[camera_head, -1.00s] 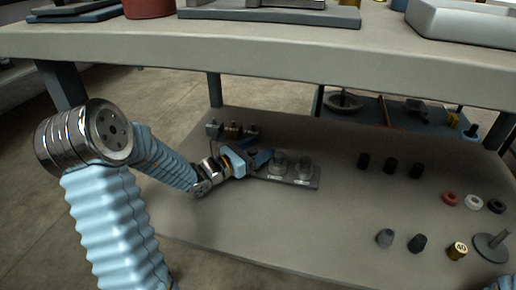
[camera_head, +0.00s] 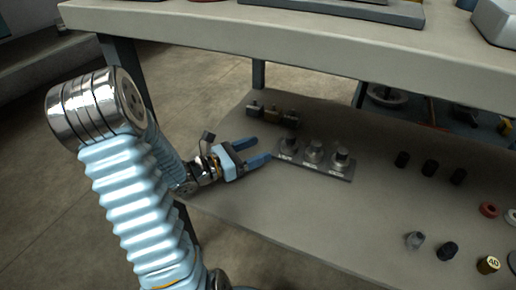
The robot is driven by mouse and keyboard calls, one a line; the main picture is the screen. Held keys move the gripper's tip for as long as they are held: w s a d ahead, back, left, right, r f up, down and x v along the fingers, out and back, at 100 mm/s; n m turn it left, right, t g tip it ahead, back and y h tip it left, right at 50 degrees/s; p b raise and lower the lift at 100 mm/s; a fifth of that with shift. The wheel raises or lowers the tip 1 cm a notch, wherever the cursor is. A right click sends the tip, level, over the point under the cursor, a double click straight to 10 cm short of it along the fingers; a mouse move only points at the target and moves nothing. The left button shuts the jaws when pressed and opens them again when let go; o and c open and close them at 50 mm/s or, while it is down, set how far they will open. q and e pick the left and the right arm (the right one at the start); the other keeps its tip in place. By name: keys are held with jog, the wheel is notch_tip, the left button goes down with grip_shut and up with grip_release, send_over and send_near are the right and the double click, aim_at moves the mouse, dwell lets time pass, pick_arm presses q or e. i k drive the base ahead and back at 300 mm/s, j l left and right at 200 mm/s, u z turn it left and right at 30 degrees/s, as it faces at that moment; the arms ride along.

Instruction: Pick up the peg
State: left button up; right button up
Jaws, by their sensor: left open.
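No single thing is plainly the peg. Low cylinders stand on a grey rack (camera_head: 318,168) on the lower shelf: a left one (camera_head: 289,145), a middle one (camera_head: 313,153) and a right one (camera_head: 341,159). Loose short cylinders also stand on the shelf: black ones (camera_head: 430,167), a grey one (camera_head: 414,240), a dark one (camera_head: 447,250) and a brass one marked 40 (camera_head: 488,265). My left gripper (camera_head: 262,149) is open and empty, its blue fingers just left of the rack's left end. My right gripper is out of view.
The upper tabletop (camera_head: 300,45) overhangs the lower shelf (camera_head: 340,215). Small dark blocks (camera_head: 272,114) stand behind the left gripper. A red ring (camera_head: 489,209) lies at the right. A table leg (camera_head: 128,75) is at the left. The shelf's middle is clear.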

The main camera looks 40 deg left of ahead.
aim_at(342, 154)
jog(key=k+l, duration=0.75)
jog(key=l, duration=0.25)
